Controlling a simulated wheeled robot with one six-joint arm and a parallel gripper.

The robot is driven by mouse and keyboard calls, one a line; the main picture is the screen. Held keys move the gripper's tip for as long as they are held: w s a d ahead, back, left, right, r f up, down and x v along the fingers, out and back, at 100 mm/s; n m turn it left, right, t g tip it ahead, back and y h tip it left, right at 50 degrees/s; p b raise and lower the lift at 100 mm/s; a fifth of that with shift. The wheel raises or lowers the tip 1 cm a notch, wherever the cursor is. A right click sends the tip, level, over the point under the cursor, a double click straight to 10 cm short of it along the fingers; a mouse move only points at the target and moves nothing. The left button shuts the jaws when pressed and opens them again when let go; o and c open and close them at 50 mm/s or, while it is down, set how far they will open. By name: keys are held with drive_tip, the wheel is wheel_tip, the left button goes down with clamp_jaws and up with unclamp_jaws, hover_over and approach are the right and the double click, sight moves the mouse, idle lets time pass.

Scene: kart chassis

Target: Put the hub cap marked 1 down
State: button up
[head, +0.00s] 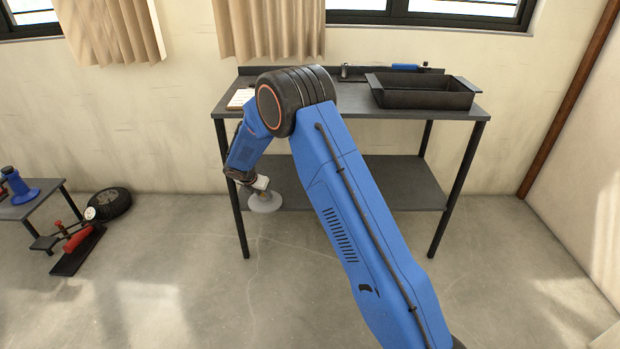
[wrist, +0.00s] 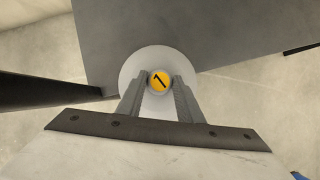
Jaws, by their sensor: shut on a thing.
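The hub cap marked 1 is a pale grey disc with a yellow knob bearing a black 1. In the wrist view the hub cap (wrist: 130,72) lies between and beyond the fingers. My gripper (wrist: 161,84) is shut on its knob. In the head view the hub cap (head: 265,203) hangs under my gripper (head: 259,187), at the left front of the workbench, near its lower shelf. In the wrist view the disc overlaps a grey board, and I cannot tell whether it touches it.
The dark workbench (head: 345,101) stands against the wall, with a black tray (head: 424,93) at its top right. Its lower shelf (head: 385,185) looks bare. A low table (head: 30,206) with a blue stand, a wheel (head: 109,203) and a red-handled tool (head: 78,240) are at left. The floor between is clear.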

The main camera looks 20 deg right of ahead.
drive_tip(key=w+d, duration=0.3)
drive_tip(key=w, duration=0.1)
drive_tip(key=w+d, duration=0.7)
drive_tip(key=w, duration=0.1)
drive_tip(key=shift+w+d, duration=0.2)
drive_tip(key=shift+d, duration=0.15)
drive_tip(key=shift+f, duration=1.8)
drive_tip(key=o, duration=1.1)
drive_tip(key=shift+f, duration=0.1)
drive_tip(key=shift+o, duration=0.2)
drive_tip(key=v, duration=0.7)
drive_tip(key=shift+r, duration=0.3)
drive_tip(key=shift+s+a, duration=0.1)
drive_tip(key=shift+s, duration=0.05)
